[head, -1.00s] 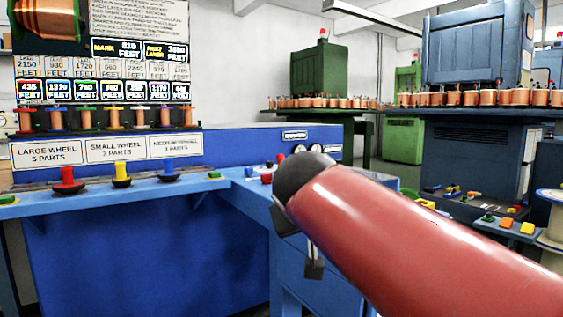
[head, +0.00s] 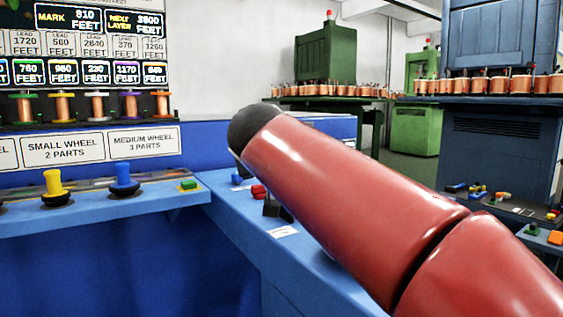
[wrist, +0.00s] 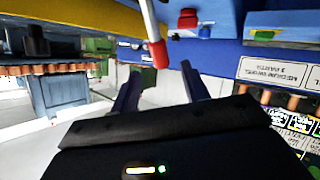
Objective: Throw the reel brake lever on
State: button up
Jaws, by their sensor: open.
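In the wrist view a lever with a pale metal rod and a red knob (wrist: 158,53) reaches in from the top edge. It appears to be the reel brake lever; its base is out of frame. My gripper (wrist: 161,69) is open, with its two dark fingers apart. The red knob shows between the fingertips in the picture, and I see no contact; the depth gap is hard to tell. In the head view my red arm hides the lever and most of my gripper.
The blue bench (head: 230,214) holds a red button (head: 258,191) near my arm. Green and blue machines stand behind, with open floor between.

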jog(key=x, duration=0.8)
jog(key=shift+w+r+p, duration=0.1)
jog(key=shift+w+p, duration=0.1)
jog(key=shift+p, duration=0.2)
jog(key=shift+c, duration=0.5)
jog(key=c, duration=0.9)
jog(key=shift+o, duration=0.2)
jog(key=shift+b, duration=0.4)
